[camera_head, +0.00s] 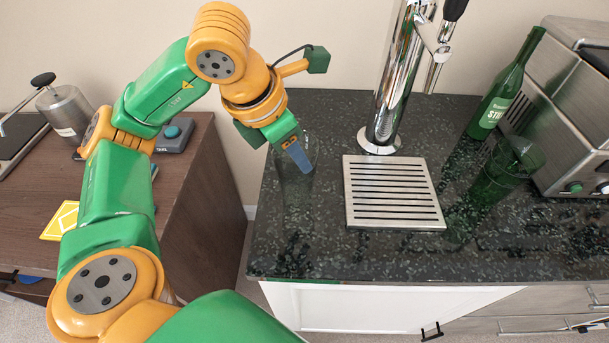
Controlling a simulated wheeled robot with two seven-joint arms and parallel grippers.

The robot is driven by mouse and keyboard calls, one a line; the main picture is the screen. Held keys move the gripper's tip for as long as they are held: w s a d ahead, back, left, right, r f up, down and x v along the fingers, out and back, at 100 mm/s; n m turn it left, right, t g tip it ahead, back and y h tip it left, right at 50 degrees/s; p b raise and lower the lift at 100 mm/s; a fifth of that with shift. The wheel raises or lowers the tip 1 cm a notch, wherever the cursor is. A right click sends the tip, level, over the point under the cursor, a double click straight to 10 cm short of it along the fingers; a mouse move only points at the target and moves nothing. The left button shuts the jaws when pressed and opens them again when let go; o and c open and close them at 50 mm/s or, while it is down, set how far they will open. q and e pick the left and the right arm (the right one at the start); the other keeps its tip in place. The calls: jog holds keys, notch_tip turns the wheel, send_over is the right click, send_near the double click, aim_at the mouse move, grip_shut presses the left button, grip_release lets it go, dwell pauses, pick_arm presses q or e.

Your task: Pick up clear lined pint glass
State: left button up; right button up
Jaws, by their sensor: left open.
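The clear pint glass (296,187) stands on the dark stone counter, near its left edge and left of the beer tap. It is see-through and faint against the stone, so its lines cannot be made out. My left gripper (298,155) reaches down from above to the glass, with its blue-grey finger overlapping the upper part of it. The jaws are open. One finger is mostly hidden, and I cannot tell whether the fingers touch the glass or straddle its rim. My right gripper does not show.
A chrome beer tap (386,110) and a slotted metal drip tray (393,221) stand right of the glass. Farther right are a green glass (503,166), a green bottle (500,95) and a steel machine (575,110). The counter's front left is clear.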

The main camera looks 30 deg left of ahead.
aim_at(308, 179)
pick_arm(q)
jog(key=shift+s+d+f, duration=0.1)
jog(key=shift+s+f, duration=0.2)
jog(key=shift+f, duration=0.1)
jog(key=p+x, duration=0.1)
jog(key=x, duration=0.1)
jog(key=p+x, duration=0.1)
jog(key=x, duration=0.2)
jog(key=shift+w+d, duration=0.2)
jog(key=shift+w, duration=0.2)
jog(key=shift+w+f, duration=0.2)
jog(key=shift+f, duration=0.1)
jog(key=shift+s+r, duration=0.1)
jog(key=shift+s, duration=0.05)
jog(key=shift+c, duration=0.5)
jog(key=shift+s, duration=0.1)
grip_shut()
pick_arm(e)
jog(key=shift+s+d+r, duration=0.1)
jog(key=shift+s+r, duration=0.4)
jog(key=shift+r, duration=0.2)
pick_arm(q)
jog(key=shift+d, duration=0.1)
